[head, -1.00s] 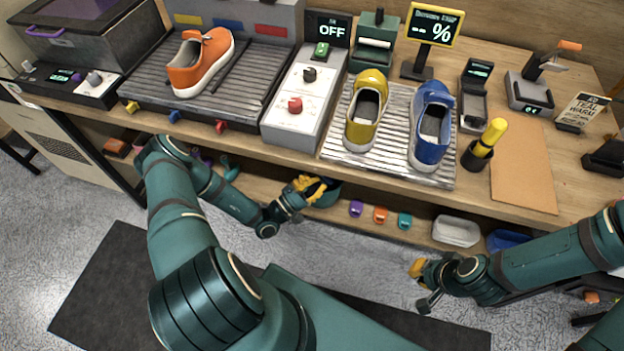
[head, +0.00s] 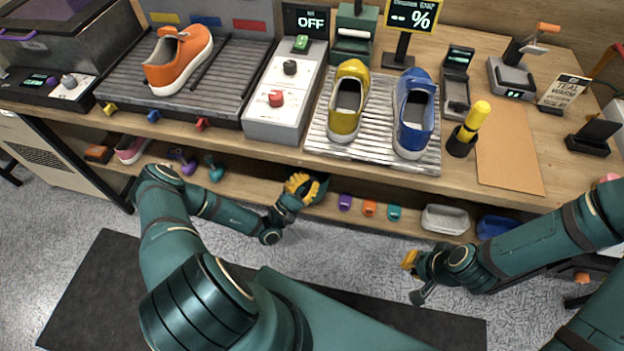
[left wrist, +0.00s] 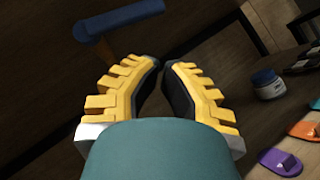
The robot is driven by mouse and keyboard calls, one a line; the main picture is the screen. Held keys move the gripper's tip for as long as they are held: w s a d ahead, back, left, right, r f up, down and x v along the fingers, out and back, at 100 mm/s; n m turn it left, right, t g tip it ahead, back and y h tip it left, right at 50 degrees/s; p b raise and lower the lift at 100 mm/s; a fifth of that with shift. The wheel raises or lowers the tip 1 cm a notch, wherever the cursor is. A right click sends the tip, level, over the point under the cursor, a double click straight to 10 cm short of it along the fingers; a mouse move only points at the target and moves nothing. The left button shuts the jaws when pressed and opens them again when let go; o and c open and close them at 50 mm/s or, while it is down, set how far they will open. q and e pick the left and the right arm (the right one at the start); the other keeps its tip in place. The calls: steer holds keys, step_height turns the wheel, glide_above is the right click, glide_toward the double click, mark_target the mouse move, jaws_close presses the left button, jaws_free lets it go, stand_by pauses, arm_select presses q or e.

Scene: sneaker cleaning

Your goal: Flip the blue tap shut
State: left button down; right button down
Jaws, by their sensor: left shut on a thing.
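The blue tap (head: 153,115) is a small lever on the front of the workbench, between a yellow tap (head: 110,108) and a red tap (head: 202,124). My left gripper (head: 308,187) is well to the right of it and lower, by the lower shelf. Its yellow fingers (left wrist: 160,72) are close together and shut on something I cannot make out. A blue T-shaped piece (left wrist: 118,20) shows beyond them in the left wrist view. My right gripper (head: 411,278) has its fingers apart, below the shelf at the right, touching nothing visible.
An orange sneaker (head: 178,62) lies on the ribbed tray above the taps. A yellow shoe (head: 347,100) and a blue shoe (head: 414,112) stand on a rack. The lower shelf holds a purple item (head: 345,202) and white tub (head: 445,219). Open floor lies before the bench.

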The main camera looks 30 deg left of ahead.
arm_select(q)
steer(key=s+f, duration=0.7)
steer(key=f, duration=0.1)
steer(key=shift+s, duration=0.15)
arm_select(e)
steer(key=shift+d+f, duration=0.2)
steer(key=shift+f, duration=0.05)
